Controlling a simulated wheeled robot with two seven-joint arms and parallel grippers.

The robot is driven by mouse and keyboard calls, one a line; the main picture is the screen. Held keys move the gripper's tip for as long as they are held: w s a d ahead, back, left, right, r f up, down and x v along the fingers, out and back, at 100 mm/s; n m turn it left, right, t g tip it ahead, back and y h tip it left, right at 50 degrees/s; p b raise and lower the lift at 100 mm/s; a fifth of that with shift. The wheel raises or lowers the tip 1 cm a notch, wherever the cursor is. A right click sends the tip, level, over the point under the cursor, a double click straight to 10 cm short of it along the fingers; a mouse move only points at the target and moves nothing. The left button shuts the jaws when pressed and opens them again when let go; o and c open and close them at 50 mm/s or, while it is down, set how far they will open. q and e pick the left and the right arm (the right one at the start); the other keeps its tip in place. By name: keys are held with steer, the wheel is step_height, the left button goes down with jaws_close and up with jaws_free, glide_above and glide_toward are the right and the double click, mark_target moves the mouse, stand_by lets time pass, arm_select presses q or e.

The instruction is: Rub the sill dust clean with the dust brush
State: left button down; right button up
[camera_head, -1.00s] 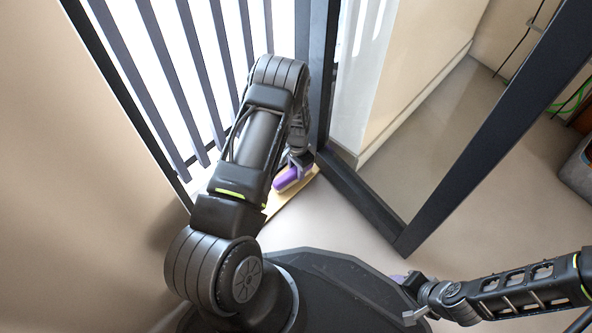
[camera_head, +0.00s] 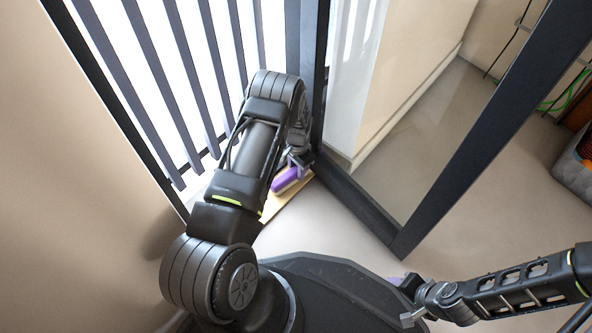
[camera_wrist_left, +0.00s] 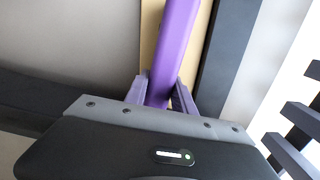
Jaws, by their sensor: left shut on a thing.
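My left gripper (camera_wrist_left: 160,92) is shut on the purple dust brush (camera_wrist_left: 176,45) in the left wrist view. In the head view the purple brush (camera_head: 287,180) shows beside the end of my left arm, low over a tan sill (camera_head: 285,207). The tan sill also shows behind the brush in the left wrist view (camera_wrist_left: 150,40). I cannot tell whether the brush touches the sill. No dust can be made out; the arm and brush hide part of the sill. My right gripper (camera_head: 408,300) is at the lower right, away from the sill; its jaw state is unclear.
Dark vertical bars (camera_head: 190,80) stand behind the sill. A dark frame (camera_head: 365,210) runs along its right side. A beige wall (camera_head: 90,200) is close on the left. A grey bin (camera_head: 575,170) stands at the far right on open floor.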

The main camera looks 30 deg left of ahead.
mark_target(282, 182)
arm_select(q)
steer(key=shift+w+d+r, duration=0.2)
steer(key=shift+w+r, duration=0.15)
steer(key=shift+w, duration=0.4)
steer(key=shift+s+r+p, duration=0.1)
steer(key=shift+s+p, duration=0.35)
steer(key=shift+p, duration=0.05)
steer(key=s, duration=0.1)
steer(key=s+p, duration=0.1)
steer(key=shift+s+a, duration=0.25)
steer(key=shift+s, duration=0.05)
steer(key=shift+s+a+f, duration=0.15)
steer(key=shift+s+f, duration=0.2)
steer(key=shift+s, duration=0.1)
steer(key=shift+s+a+p, duration=0.15)
steer(key=shift+s+p, duration=0.65)
steer(key=shift+s, duration=0.4)
steer(key=shift+s+a+f, duration=0.15)
steer(key=shift+s, duration=0.7)
